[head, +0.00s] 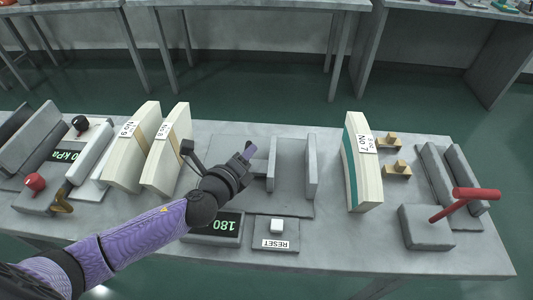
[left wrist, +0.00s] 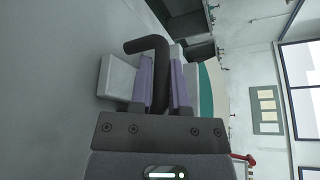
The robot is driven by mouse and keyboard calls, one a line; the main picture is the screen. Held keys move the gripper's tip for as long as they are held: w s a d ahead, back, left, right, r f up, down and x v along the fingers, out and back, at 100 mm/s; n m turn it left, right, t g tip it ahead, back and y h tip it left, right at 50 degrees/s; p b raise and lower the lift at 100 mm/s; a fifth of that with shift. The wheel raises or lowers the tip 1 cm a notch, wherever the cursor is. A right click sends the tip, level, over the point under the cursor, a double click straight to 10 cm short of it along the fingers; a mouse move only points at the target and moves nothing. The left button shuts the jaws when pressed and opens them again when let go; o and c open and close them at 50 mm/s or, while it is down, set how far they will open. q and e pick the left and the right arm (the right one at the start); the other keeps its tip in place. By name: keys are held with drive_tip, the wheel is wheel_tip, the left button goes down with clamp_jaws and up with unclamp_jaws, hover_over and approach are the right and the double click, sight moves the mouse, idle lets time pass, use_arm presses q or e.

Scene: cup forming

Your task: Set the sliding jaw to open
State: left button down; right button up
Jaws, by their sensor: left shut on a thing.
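The grey jaw fixture stands mid-table in the head view, with a left upright plate (head: 271,165) and a right upright plate (head: 312,180) on a flat base. A wide gap separates the plates. I cannot tell for certain which plate slides. My left gripper (head: 246,153) is just left of the left plate. In the left wrist view its purple fingers (left wrist: 163,82) are shut on a dark bent handle (left wrist: 158,62), whose end turns left. The gripper hides most of this handle in the head view. My right gripper is not in view.
A 180 display (head: 222,226) and a RESET button box (head: 276,235) lie in front. Pale numbered blocks stand at left (head: 165,150) and right (head: 362,165). A red-handled device (head: 428,228) is at the right, and a kPa device (head: 65,157) at the left.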

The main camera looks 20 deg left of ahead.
use_arm(q)
drive_tip(key=shift+a+f, duration=0.1)
drive_tip(key=shift+a, duration=0.05)
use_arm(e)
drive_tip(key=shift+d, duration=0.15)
use_arm(q)
drive_tip(key=c, duration=0.6)
unclamp_jaws()
drive_tip(key=shift+s+a, duration=0.1)
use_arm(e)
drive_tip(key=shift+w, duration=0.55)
use_arm(q)
drive_tip(key=p+v, duration=0.1)
drive_tip(key=v, duration=0.9)
drive_tip(key=shift+p, duration=0.35)
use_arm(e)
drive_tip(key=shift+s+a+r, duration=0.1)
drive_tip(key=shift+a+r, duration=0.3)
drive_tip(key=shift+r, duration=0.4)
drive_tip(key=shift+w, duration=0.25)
